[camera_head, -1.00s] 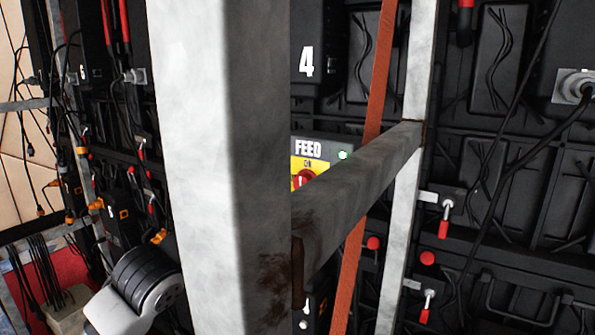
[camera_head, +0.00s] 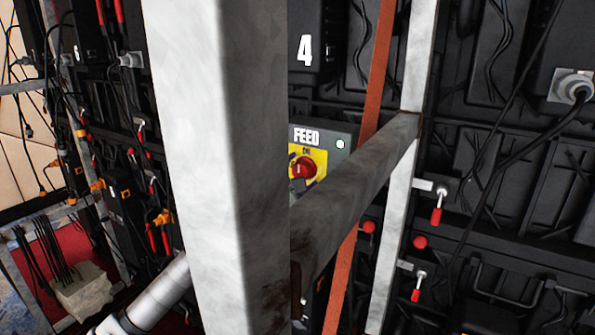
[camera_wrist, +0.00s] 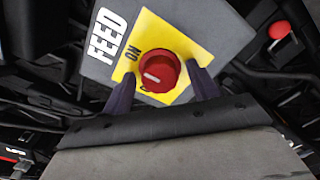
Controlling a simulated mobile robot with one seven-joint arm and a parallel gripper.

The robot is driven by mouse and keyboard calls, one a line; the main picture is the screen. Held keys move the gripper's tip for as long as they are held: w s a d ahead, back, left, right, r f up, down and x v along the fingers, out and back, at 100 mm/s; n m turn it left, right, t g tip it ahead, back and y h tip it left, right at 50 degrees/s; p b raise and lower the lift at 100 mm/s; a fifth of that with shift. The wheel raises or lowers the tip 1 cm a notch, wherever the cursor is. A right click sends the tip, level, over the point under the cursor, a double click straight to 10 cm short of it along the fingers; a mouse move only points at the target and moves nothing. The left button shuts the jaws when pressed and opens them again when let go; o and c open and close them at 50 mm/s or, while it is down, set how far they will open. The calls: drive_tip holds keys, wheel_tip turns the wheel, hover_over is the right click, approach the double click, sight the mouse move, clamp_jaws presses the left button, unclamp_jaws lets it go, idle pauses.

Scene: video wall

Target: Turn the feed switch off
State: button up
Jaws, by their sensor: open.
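The feed switch is a red rotary knob (camera_head: 303,167) on a yellow plate, on a grey box marked FEED (camera_head: 327,137). In the wrist view the knob (camera_wrist: 158,72) sits between the two dark fingers of my gripper (camera_wrist: 161,73), which is open around it. I cannot tell whether either finger touches it. A short white mark on the knob shows, with ON printed above left of it; the other label is mostly hidden. In the head view my gripper is largely hidden by the post and rail. A pale lamp (camera_head: 340,144) sits beside FEED.
A thick grey post (camera_head: 215,170) and a slanted rail (camera_head: 360,170) stand in front of the box. An orange strap (camera_head: 376,80) runs behind the rail. Red-handled latches (camera_head: 437,210) and cables line the dark panels. A red button (camera_wrist: 279,30) is near the box in the wrist view.

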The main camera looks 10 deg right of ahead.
drive_tip(key=c, duration=1)
